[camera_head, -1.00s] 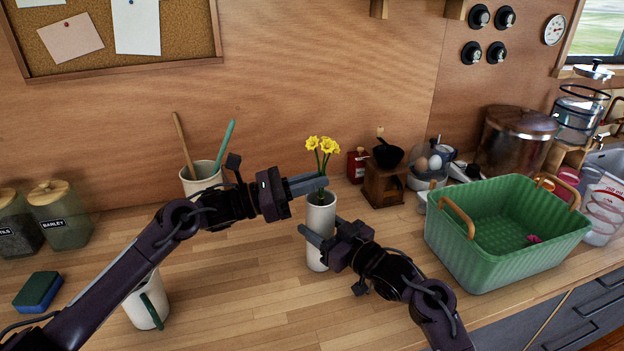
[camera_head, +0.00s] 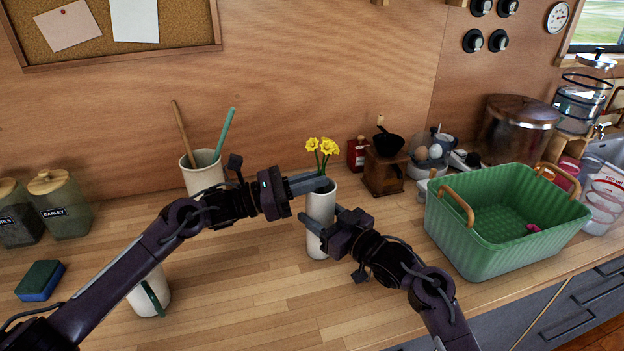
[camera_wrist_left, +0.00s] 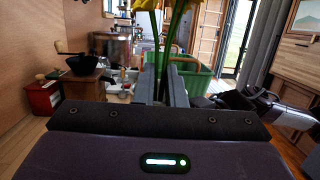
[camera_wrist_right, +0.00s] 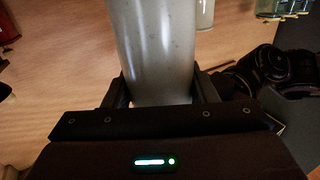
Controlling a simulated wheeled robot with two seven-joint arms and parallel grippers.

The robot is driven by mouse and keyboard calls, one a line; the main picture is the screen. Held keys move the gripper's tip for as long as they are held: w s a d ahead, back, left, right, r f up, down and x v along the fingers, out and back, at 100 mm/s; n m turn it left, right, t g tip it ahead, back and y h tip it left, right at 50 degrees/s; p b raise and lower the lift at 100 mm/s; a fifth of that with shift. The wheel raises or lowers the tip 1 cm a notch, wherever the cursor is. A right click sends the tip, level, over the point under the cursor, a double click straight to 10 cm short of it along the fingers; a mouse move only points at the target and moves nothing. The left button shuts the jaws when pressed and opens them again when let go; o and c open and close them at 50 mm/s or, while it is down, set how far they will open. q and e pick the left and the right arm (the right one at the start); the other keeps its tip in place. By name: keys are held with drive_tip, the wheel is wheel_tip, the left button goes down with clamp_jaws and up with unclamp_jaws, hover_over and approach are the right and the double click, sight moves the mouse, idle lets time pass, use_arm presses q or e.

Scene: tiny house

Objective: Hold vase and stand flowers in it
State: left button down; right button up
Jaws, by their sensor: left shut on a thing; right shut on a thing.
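The tall white vase (camera_head: 320,208) stands upright on the wooden counter. My right gripper (camera_head: 322,222) is shut around its body; the vase fills the jaws in the right wrist view (camera_wrist_right: 155,60). The yellow flowers (camera_head: 322,147) rise just above the vase mouth, with green stems. My left gripper (camera_head: 322,184) is shut on the stems at the vase's rim; the stems show between its fingers in the left wrist view (camera_wrist_left: 166,45). The stems' lower ends are hidden, so I cannot tell how deep they sit in the vase.
A green basket (camera_head: 470,240) with wooden handles stands to the right. A coffee grinder (camera_head: 385,170) is behind the vase on the right. A white crock (camera_head: 203,177) with utensils and a white mug (camera_head: 150,295) are at left. The front middle counter is clear.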

use_arm(q)
drive_tip(key=shift+f, duration=0.2)
drive_tip(key=c, duration=1.4)
unclamp_jaws()
drive_tip(key=v, duration=0.7)
drive_tip(key=shift+a, duration=0.3)
use_arm(e)
drive_tip(key=o, duration=1.3)
drive_tip(key=shift+c, duration=0.2)
